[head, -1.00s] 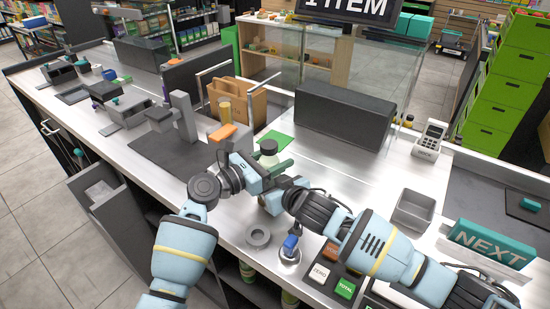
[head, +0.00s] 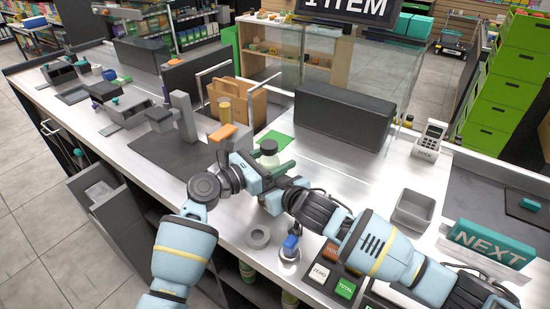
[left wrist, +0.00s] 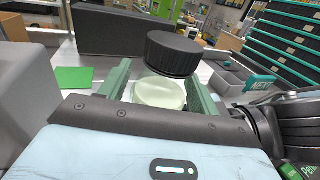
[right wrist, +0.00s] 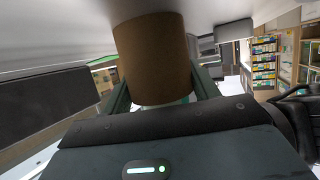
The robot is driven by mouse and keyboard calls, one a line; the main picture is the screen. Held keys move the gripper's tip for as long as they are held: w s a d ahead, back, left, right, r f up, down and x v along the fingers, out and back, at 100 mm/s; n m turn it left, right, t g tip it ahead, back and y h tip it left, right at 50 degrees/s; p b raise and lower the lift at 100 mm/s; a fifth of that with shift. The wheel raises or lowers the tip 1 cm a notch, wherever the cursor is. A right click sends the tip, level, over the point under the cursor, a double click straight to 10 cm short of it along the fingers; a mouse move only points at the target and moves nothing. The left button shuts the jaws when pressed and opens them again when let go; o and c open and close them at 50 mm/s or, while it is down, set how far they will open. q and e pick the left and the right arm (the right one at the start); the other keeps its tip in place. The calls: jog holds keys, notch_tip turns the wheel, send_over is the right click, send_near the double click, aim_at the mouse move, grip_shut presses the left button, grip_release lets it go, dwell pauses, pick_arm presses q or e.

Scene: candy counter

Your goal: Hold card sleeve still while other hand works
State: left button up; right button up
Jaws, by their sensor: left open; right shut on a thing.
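A bottle with a dark ribbed lid (left wrist: 174,53) and pale greenish body (left wrist: 160,93) stands between my grippers; its lid also shows in the head view (head: 268,147). The brown card sleeve (right wrist: 155,48) shows in the right wrist view, on the counter side of the pale body; it is hidden in the head view. My left gripper (left wrist: 161,82) is open, one finger on each side of the body just under the lid. My right gripper (right wrist: 163,88) is shut on the card sleeve, lower down. The exact finger contact is partly hidden.
A grey ring (head: 258,237) and a blue-topped stand (head: 290,248) are on the counter near its front edge. A green mat (head: 274,139) and a dark long box (head: 343,116) lie behind. A grey tray (head: 413,209) is to the right.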

pick_arm(q)
jog(key=shift+r, duration=0.95)
jog(key=shift+o, duration=0.2)
jog(key=o, duration=0.5)
jog(key=shift+o, duration=0.2)
jog(key=shift+f, duration=0.1)
jog(key=shift+s+a, duration=0.1)
jog(key=v, duration=1.1)
jog(key=shift+s+a, duration=0.25)
jog(key=shift+a, duration=0.1)
